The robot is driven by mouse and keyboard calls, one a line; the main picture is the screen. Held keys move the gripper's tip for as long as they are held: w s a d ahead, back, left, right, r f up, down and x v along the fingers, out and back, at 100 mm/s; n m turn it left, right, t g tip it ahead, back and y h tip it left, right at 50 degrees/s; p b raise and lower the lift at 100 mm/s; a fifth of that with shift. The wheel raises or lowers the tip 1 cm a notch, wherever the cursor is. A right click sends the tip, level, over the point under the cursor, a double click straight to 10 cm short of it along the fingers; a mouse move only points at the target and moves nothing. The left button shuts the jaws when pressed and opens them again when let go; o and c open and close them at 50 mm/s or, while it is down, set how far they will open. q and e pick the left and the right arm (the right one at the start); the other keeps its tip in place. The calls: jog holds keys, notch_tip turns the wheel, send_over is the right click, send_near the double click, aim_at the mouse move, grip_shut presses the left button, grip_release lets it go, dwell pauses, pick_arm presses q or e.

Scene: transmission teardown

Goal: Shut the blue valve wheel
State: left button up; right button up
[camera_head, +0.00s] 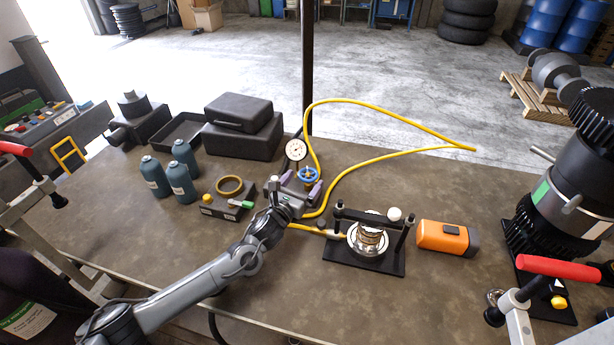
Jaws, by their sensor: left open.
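The blue valve wheel (308,174) sits on a small fitting beside a round white pressure gauge (296,150), near the middle of the bench. A yellow hose (347,178) runs from this area. My left gripper (294,184) is open, with purple-grey fingers just left of and in front of the wheel. One finger is close to the wheel's near side; I cannot tell whether it touches. The gripper hides part of the valve base. My right gripper is not in view.
A black press fixture (385,266) and orange device (446,239) stand right. A dark post (307,70) rises behind.

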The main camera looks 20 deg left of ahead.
aim_at(300, 180)
pick_arm(q)
jog(key=shift+w+d, duration=0.2)
jog(key=shift+w, duration=1.6)
jog(key=shift+c, duration=0.2)
jog(key=c, duration=1)
jog(key=shift+a+f+m+h+b, duration=0.1)
jog(key=shift+a+m+h+b, duration=0.1)
jog(key=shift+m+h+b, duration=0.6)
jog(key=m+g+h+b, duration=0.1)
jog(key=h, duration=0.1)
jog(key=m+h+b, duration=0.1)
jog(key=h+b, duration=0.1)
jog(key=shift+f+g, duration=0.15)
jog(key=shift+g, duration=0.25)
jog(key=shift+m+h+b, duration=0.35)
jog(key=shift+m+h, duration=0.15)
jog(key=shift+h, duration=0.1)
jog(key=shift+d+r, duration=0.1)
jog(key=shift+r, duration=0.1)
jog(key=o, duration=1)
